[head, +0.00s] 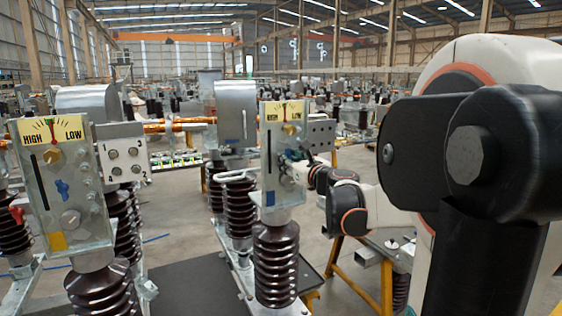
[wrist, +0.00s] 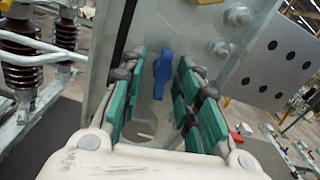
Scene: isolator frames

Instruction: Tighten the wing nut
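The blue wing nut (wrist: 163,72) sits on the grey metal panel (wrist: 150,30) in the wrist view, its wings roughly upright. My gripper (wrist: 160,78) has its green-padded fingers apart, one on each side of the wing nut, with visible gaps to both. In the head view my gripper (head: 293,164) is small, at the right side of the right-hand panel (head: 270,160), and the wing nut there is hard to make out. Another blue wing nut (head: 62,189) is on the left-hand panel (head: 40,200).
Bolts (wrist: 237,15) stick out of the panel right of the fingers. A perforated side plate (wrist: 275,60) stands farther right. Ribbed brown insulators (head: 276,265) support the panels. A red handle (head: 17,215) is at far left. Similar frames fill the hall behind.

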